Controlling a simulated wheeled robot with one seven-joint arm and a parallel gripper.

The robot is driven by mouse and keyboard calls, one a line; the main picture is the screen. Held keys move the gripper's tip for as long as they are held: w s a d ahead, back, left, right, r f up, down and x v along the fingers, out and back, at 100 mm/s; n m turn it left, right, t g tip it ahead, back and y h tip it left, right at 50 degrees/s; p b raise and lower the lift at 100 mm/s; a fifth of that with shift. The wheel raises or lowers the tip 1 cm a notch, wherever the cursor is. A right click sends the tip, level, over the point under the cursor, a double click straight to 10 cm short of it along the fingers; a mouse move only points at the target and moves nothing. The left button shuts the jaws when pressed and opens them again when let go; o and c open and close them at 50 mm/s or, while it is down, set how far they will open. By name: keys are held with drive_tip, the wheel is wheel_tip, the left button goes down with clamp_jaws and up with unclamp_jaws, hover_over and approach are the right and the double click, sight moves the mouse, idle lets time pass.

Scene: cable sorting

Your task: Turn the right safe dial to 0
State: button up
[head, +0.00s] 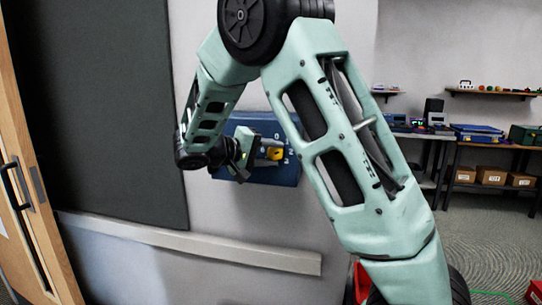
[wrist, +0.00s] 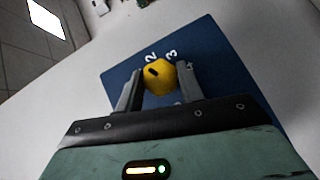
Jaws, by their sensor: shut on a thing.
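A blue dial panel (head: 276,174) is mounted on the light wall, partly hidden by my arm. A yellow dial (head: 274,153) sits on it, with white digits around it. In the wrist view the yellow dial (wrist: 158,77) has a short dark mark on its face, and the blue panel (wrist: 216,66) shows a 2 and a 3 beyond it. My gripper (wrist: 160,82) is shut on the yellow dial, one finger on each side; it also shows in the head view (head: 262,151). Other digits are partly hidden, and only one dial shows.
A wooden door with a dark handle (head: 20,190) stands at the left, beside a dark wall panel (head: 100,110). A pale ledge (head: 190,243) runs low along the wall. Tables and shelves with boxes (head: 490,175) stand at the right. Open floor lies at the right.

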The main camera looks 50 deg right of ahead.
drive_tip(key=n+h, duration=0.3)
drive_tip(key=n+g+h+p, duration=0.1)
drive_tip(key=shift+f+n, duration=0.25)
drive_tip(key=shift+n, duration=0.15)
drive_tip(key=n+t+h+p, duration=0.1)
drive_tip(key=n+h, duration=0.1)
drive_tip(key=n, duration=0.1)
drive_tip(key=n+t+h+p, duration=0.1)
drive_tip(key=n+h+p, duration=0.1)
drive_tip(key=n, duration=0.1)
drive_tip(key=shift+f+t+h, duration=0.2)
drive_tip(key=shift+t+h, duration=0.1)
drive_tip(key=shift+h, duration=0.1)
drive_tip(key=shift+n, duration=0.4)
drive_tip(key=o, duration=1)
drive_tip(key=shift+s+d, duration=0.1)
drive_tip(key=shift+f, duration=0.1)
drive_tip(key=b+v, duration=0.5)
drive_tip(key=v, duration=1.2)
drive_tip(key=shift+f, duration=0.1)
